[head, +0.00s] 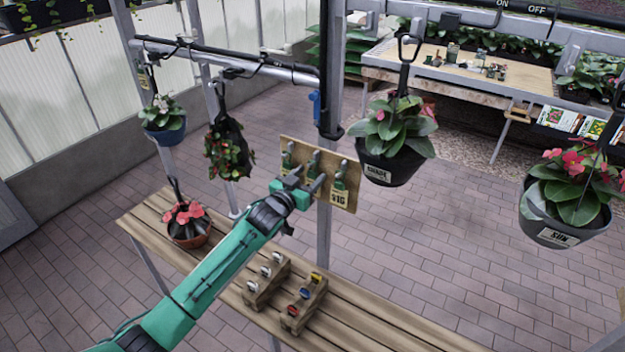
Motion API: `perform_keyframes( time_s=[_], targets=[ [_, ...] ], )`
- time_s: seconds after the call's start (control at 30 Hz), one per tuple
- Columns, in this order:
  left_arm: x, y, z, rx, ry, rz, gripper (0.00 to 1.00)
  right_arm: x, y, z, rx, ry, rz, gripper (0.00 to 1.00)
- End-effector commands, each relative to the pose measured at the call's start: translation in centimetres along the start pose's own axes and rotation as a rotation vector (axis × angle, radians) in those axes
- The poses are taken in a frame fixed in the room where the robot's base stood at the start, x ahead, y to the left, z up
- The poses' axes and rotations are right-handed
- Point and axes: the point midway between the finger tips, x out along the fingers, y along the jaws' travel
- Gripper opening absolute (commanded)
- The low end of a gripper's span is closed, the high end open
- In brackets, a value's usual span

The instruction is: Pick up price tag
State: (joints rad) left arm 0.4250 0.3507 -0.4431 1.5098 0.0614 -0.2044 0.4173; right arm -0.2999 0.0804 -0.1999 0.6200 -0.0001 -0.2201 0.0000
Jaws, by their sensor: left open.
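A wooden tag board (348,158) hangs at the post above the slatted bench. Several green-topped price tags hang on it in a row. The rightmost price tag (339,196) shows a yellow face with "$10". The lower parts of the others are partly hidden behind my gripper. My left gripper (316,184) is open, in front of the board and just left of the "$10" tag. I cannot tell whether it touches a tag. My right gripper is not in view.
The slatted bench (375,322) below holds two wooden blocks with knobs and a red-flowered pot (188,224). Hanging plants flank the board, including a "SHADE" pot (393,168) and a "SUN" pot (560,232). A metal post (324,235) stands behind. Brick floor is open at right.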

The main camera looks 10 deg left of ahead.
Motion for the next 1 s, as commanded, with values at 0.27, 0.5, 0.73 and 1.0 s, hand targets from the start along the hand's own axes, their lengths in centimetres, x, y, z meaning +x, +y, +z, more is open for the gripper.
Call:
perform_keyframes(
  time_s=[0.27,0.5,0.73,1.0],
  targets=[
    [0.0,0.0,0.0,0.0,0.0,0.0,0.17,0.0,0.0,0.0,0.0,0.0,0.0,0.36],
    [0.0,0.0,0.0,0.0,0.0,0.0,0.16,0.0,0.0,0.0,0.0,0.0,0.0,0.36],
    [0.0,0.0,-0.4,0.001,0.001,0.0,0.16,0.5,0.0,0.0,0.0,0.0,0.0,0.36],
    [-1.7,0.0,-1.1,0.001,-0.001,0.0,0.16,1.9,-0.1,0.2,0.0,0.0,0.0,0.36]
  ],
)
